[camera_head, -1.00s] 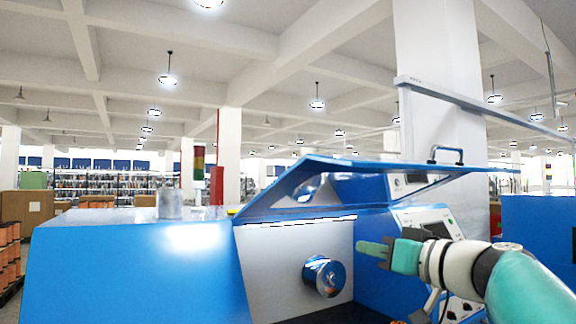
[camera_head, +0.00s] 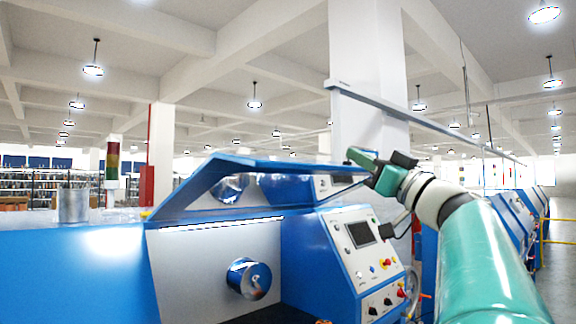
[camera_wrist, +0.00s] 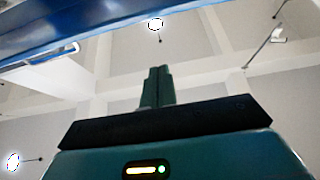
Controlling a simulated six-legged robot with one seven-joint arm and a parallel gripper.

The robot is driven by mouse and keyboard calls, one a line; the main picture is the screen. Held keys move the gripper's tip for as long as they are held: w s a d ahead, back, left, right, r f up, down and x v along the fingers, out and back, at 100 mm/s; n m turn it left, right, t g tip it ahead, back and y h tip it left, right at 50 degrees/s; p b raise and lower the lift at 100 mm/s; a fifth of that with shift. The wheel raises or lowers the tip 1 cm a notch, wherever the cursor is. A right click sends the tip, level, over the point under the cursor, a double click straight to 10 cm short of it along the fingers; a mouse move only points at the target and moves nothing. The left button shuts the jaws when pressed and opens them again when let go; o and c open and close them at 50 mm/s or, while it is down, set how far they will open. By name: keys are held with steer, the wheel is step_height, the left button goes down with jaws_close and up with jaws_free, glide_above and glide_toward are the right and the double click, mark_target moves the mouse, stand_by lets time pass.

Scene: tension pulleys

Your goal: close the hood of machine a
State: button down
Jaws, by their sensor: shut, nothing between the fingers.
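The blue hood (camera_head: 262,165) of the machine is raised and stands open over the grey inner panel (camera_head: 205,262) and its shiny round spool (camera_head: 248,278). The hood's underside edge also crosses the upper left of the wrist view (camera_wrist: 90,25). My gripper (camera_head: 362,158) is at the right end of the hood, at about the height of its edge, with its fingers pointing left. In the wrist view its green fingers (camera_wrist: 157,86) are together and empty. The hood's handle is hidden behind my gripper in the head view, and I cannot tell whether they touch.
A control panel (camera_head: 362,250) with a screen and buttons stands below my gripper. A metal cylinder (camera_head: 73,205) and a red-green signal light (camera_head: 112,165) are at the left. More blue machines (camera_head: 520,220) line the right, beside an open aisle.

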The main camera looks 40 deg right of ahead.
steer(key=w+a, duration=0.1)
steer(key=w, duration=0.6)
steer(key=shift+f, duration=0.15)
steer(key=shift+w, duration=0.1)
steer(key=shift+f, duration=0.15)
stand_by(0.3)
